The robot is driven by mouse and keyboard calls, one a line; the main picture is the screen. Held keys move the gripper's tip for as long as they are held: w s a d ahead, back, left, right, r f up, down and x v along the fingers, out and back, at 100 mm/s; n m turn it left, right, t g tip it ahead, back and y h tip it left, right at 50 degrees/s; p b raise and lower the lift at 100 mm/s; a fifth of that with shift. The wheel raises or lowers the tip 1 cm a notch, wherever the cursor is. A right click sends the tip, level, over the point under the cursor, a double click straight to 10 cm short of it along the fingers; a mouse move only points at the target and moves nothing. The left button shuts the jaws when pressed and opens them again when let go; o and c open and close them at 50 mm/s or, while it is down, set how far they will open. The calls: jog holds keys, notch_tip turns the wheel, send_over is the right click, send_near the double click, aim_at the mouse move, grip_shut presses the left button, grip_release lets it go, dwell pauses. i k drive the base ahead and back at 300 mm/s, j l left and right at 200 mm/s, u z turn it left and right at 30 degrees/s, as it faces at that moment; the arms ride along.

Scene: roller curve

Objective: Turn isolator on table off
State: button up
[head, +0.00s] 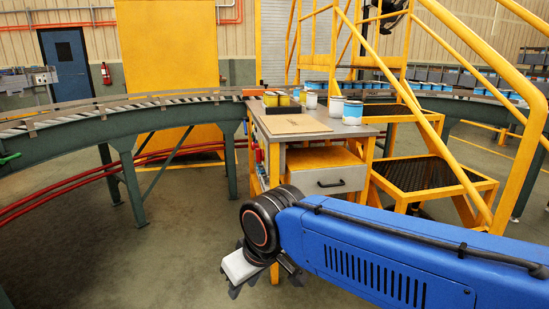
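The table (320,128) is a workbench with a grey top, yellow legs and a drawer. On its left side are small red and green fittings (258,154). They are too small to tell which is the isolator or how its switch stands. My gripper (262,280) hangs low in front of the table, below and nearer than those fittings, and touches nothing that I can see. Its fingers are partly hidden behind my own wrist, so their opening is unclear.
A brown board (296,124) and several paint cans (353,113) stand on the table. A curved roller conveyor (100,112) runs to the left, with red pipes (80,192) below. Yellow steps (425,178) with rails stand at the right.

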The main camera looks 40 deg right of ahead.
aim_at(259, 152)
jog(key=z, duration=0.95)
jog(key=i+j, duration=0.1)
jog(key=i, duration=0.2)
jog(key=i+j, duration=0.1)
jog(key=i, duration=0.15)
jog(key=z, duration=0.05)
